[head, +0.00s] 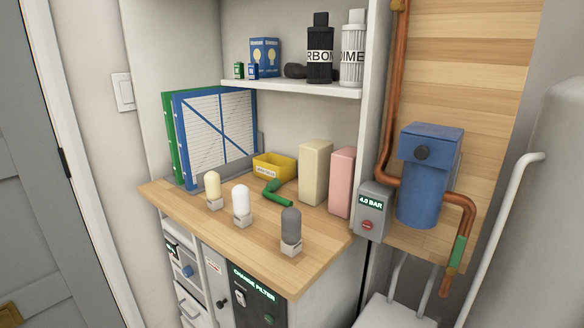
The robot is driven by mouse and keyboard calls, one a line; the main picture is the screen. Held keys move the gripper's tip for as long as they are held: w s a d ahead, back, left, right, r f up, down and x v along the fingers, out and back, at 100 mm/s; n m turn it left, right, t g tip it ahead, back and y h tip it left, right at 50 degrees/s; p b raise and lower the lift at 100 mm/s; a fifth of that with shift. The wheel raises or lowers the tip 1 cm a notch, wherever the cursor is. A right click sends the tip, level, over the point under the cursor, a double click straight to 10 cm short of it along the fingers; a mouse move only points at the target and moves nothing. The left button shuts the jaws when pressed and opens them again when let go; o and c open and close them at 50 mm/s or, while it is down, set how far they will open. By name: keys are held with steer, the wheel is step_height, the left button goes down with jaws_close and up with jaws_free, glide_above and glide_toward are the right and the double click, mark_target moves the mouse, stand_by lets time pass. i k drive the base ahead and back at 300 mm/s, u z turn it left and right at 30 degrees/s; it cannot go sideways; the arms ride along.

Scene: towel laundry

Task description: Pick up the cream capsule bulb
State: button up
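The cream capsule bulb (212,184) stands upright in a small pale square base on the wooden counter (262,245), near its left front edge. A white capsule bulb (241,197) stands just right of it in a similar base. A dark grey capsule bulb (291,222) stands further right, near the front edge. The cream bulb's front is unobstructed. My gripper is not in view.
Behind the bulbs are green and blue framed filter panels (215,130), a yellow bin (274,167), a green bent pipe (275,193), and cream (315,172) and pink (342,182) blocks. A blue housing (430,180) with copper pipes is at right. The counter front is clear.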

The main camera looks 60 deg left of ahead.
mark_target(213, 188)
steer(key=u, duration=3.75)
steer(key=i, duration=1.9)
steer(key=z, duration=4.1)
